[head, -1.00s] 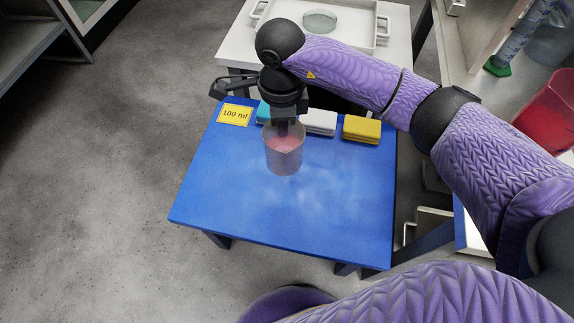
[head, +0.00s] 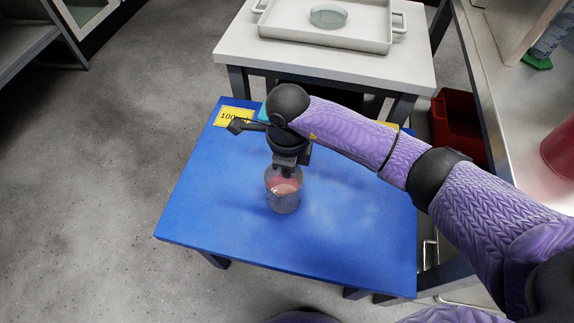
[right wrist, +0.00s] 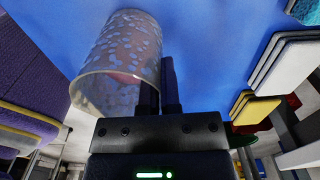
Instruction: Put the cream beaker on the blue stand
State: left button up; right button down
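The beaker (head: 284,196), see-through and frosted with pinkish contents, is upright over the middle of the blue stand (head: 345,255). In the right wrist view the beaker (right wrist: 115,60) fills the upper left, its open rim toward the camera and its far end close to the blue surface. I cannot tell whether its base touches the stand. My right gripper (head: 286,172) comes down from above at the beaker's rim. Its two fingers (right wrist: 160,88) are close together at the beaker's wall, shut on it. My left gripper is not in view.
A yellow "100 ml" card (head: 228,117) lies at the stand's far left corner. White (right wrist: 285,65) and yellow (right wrist: 255,110) blocks lie beside it, mostly hidden by my arm in the head view. Behind is a white table with a tray (head: 330,44). The stand's front is clear.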

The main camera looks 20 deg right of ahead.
jog(key=shift+f, duration=0.1)
jog(key=c, duration=1.3)
grip_release()
jog(key=o, duration=0.5)
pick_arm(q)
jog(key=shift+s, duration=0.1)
pick_arm(e)
notch_tip(320, 180, up, 12)
jog(key=p, duration=0.7)
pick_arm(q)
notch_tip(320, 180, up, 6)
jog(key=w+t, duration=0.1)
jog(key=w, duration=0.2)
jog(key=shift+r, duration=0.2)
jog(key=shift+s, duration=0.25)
